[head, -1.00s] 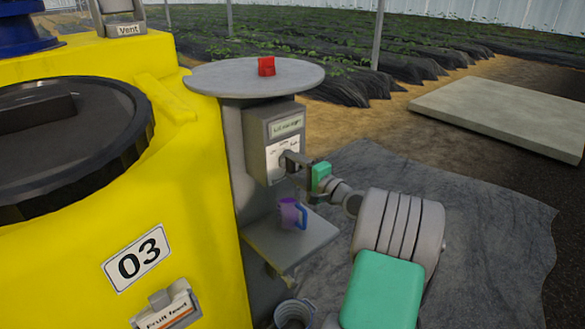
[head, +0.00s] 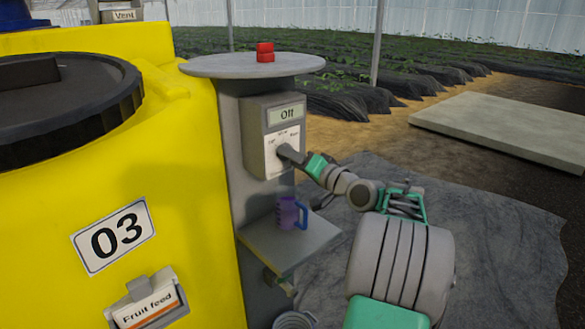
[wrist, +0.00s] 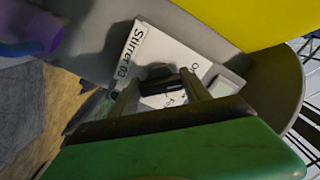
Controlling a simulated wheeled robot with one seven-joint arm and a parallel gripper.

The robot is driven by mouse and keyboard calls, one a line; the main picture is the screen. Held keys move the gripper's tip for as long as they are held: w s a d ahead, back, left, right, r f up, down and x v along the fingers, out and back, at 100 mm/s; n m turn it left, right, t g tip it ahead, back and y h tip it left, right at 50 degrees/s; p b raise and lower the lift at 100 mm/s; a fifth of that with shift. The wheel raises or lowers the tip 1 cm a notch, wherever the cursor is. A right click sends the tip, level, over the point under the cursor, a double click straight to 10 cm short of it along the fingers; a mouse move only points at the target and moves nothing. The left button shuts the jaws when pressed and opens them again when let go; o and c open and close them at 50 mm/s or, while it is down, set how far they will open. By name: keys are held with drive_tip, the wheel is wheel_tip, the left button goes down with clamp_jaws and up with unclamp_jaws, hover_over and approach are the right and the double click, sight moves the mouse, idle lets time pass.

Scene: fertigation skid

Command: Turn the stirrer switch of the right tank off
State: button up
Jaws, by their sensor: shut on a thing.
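The stirrer switch box (head: 255,138) is a grey box on the post at the right of the yellow tank (head: 190,230), which is numbered 03. Its display (head: 286,114) reads "Off". In the wrist view its white label (wrist: 132,48) reads "Stirrer 03". My gripper (head: 285,153) reaches the box's white face from the right. In the wrist view my gripper (wrist: 163,84) is shut on the dark switch knob (wrist: 160,73), with a finger on each side. In the head view my fingers mostly hide the knob.
A round grey plate (head: 225,66) with a red block (head: 265,52) sits above the box. A purple mug (head: 288,213) stands on the shelf (head: 305,247) below my gripper. A bucket (head: 293,320) is on the ground. A pale slab (head: 505,130) lies at the right.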

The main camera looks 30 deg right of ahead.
drive_tip(key=shift+n+b, duration=0.3)
drive_tip(key=shift+n, duration=0.1)
drive_tip(key=o, duration=1.4)
drive_tip(key=s, duration=0.5)
drive_tip(key=s+d, duration=0.1)
drive_tip(key=s, duration=0.1)
drive_tip(key=shift+s, duration=0.35)
